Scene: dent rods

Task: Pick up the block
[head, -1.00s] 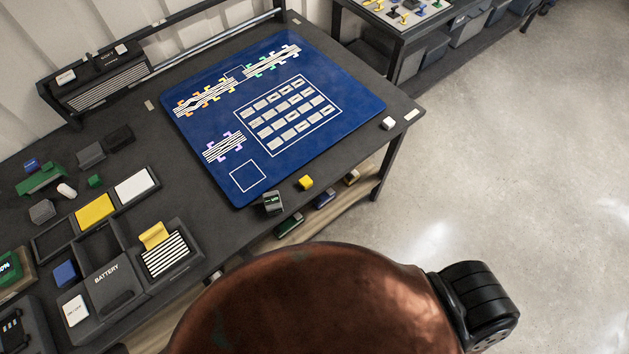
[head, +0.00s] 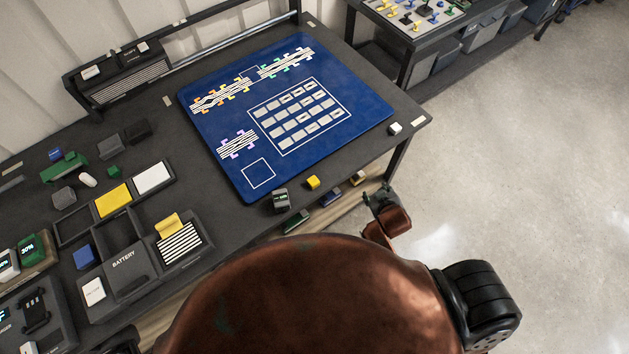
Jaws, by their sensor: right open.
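Several small blocks are on the dark workbench, and I cannot tell which one the task means. A yellow block (head: 313,182) sits at the bench's front edge, beside the blue mat (head: 350,118). A white block (head: 395,128) is near the bench's right corner. A blue block (head: 84,256) and a green block (head: 114,172) lie on the left. My right gripper (head: 380,194) is open and small in view, off the bench's front edge, to the right of the yellow block and apart from it. My left gripper is not in view.
A grey device with a small screen (head: 281,201) stands left of the yellow block. A tray with a battery box (head: 125,272) and a yellow card (head: 113,201) fills the left. Boxes sit on a shelf below the edge. Open floor (head: 530,180) lies right.

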